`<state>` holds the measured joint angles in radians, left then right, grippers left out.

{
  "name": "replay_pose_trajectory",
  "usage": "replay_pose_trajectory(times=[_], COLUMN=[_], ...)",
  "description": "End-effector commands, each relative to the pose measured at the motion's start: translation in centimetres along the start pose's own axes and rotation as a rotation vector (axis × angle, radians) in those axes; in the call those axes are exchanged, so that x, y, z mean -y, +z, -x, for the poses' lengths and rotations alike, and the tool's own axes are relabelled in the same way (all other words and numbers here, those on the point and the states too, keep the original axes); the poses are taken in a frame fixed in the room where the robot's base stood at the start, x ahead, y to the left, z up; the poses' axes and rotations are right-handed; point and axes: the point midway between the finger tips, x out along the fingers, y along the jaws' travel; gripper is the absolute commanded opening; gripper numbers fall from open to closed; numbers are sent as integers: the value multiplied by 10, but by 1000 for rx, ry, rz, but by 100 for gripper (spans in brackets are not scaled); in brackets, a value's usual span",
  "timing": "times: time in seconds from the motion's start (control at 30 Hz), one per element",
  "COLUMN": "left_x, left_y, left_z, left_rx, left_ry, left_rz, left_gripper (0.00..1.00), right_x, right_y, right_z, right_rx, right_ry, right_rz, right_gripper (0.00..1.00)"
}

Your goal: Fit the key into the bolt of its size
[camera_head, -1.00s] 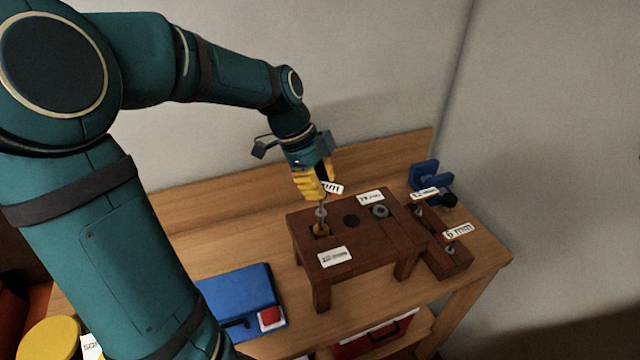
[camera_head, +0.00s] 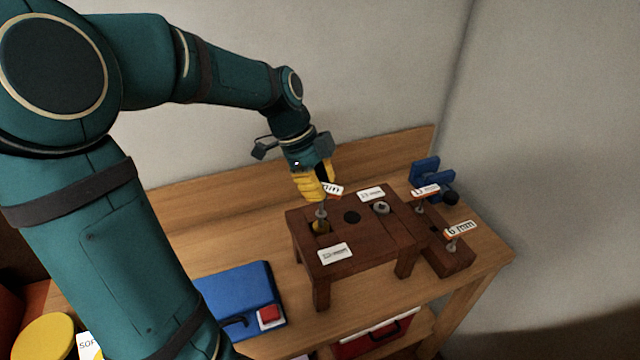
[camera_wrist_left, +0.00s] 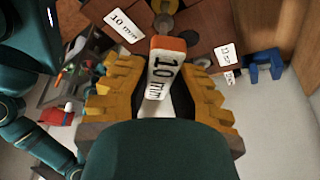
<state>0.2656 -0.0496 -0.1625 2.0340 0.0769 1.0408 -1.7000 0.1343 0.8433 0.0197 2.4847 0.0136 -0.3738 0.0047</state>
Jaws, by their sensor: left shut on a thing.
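My left gripper (camera_head: 318,188) has yellow fingers shut on a key with an orange-edged white tag (camera_wrist_left: 160,75) reading 10 mm. The key's grey shaft (camera_head: 321,211) points down from the fingers. Its lower end is at or just over a brass-coloured bolt (camera_head: 320,227) in the left part of a brown wooden stand (camera_head: 375,247); I cannot tell whether it is inserted. A plate (camera_wrist_left: 124,25) beside that bolt reads 10 mm in the wrist view. The stand also holds a dark round socket (camera_head: 352,217) and a grey bolt (camera_head: 381,208). My right gripper is out of view.
Two other tagged keys, one reading 6 mm (camera_head: 461,231) and another (camera_head: 425,190), stand in a wooden rack (camera_head: 450,258) at right. A blue holder (camera_head: 430,174) is behind them. A blue case (camera_head: 240,295) with a red block (camera_head: 269,315) lies front left.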

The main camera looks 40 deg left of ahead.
Motion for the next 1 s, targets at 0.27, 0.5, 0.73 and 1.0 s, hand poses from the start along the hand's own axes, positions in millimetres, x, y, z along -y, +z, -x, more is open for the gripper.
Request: replay_pose_trajectory(times=[0.27,0.5,0.73,1.0], left_x=[0,0,0,0], left_y=[3,5,7,7], left_z=[-7,-12,-16,-16], left_rx=[0,0,0,0], left_ry=[0,0,0,0], left_rz=[0,0,0,0], left_gripper=[0,0,0,49], right_x=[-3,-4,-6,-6], right_y=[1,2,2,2], right_z=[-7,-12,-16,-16], right_rx=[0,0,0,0], right_ry=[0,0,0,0], right_rz=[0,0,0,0], right_gripper=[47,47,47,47])
